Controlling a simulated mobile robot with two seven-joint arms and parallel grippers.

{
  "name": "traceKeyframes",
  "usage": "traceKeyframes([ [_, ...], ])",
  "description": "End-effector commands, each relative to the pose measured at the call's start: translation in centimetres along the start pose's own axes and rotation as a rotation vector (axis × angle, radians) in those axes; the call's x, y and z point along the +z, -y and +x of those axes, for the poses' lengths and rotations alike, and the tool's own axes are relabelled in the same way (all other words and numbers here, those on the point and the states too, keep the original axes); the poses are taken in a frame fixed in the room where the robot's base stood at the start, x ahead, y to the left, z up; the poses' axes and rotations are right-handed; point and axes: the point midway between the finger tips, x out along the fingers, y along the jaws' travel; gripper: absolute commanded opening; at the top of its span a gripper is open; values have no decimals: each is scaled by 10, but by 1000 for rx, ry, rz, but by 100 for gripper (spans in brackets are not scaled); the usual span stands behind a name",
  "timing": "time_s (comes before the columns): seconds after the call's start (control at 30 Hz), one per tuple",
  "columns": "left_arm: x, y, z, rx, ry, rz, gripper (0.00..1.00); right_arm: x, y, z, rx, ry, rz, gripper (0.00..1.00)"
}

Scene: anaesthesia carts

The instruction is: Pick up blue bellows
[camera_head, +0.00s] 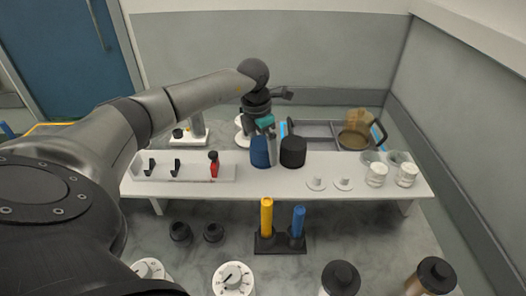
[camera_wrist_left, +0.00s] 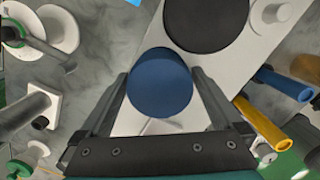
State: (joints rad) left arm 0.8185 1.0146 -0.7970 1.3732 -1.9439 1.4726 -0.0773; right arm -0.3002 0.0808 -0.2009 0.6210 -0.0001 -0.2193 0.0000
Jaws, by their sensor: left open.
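The blue bellows (camera_head: 259,153), a dark blue cylinder, stands on the white raised shelf (camera_head: 215,190) in the head view. In the left wrist view the blue bellows (camera_wrist_left: 160,84) is at the middle, between the two fingers. My left gripper (camera_head: 272,140) is open at the bellows, with a finger on either side. Whether the fingers touch it cannot be told. Part of the bellows is hidden behind the gripper in the head view. My right gripper is not in view.
A black cylinder (camera_head: 293,152) stands close to the right of the blue bellows. White cups and clear beakers are at the shelf's right end. Yellow (camera_head: 267,217) and blue tubes stand in front.

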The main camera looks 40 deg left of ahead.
Motion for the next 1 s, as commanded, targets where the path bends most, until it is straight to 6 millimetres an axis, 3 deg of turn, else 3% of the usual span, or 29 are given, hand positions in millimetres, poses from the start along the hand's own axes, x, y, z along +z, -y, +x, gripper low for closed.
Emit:
traceKeyframes([
  [0.07,0,0,0,0,0,0,98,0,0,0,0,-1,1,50],
  [0.7,0,0,-1,0,1,-1,27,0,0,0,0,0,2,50],
  [1.0,1,0,-4,0,2,0,27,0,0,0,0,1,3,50],
])
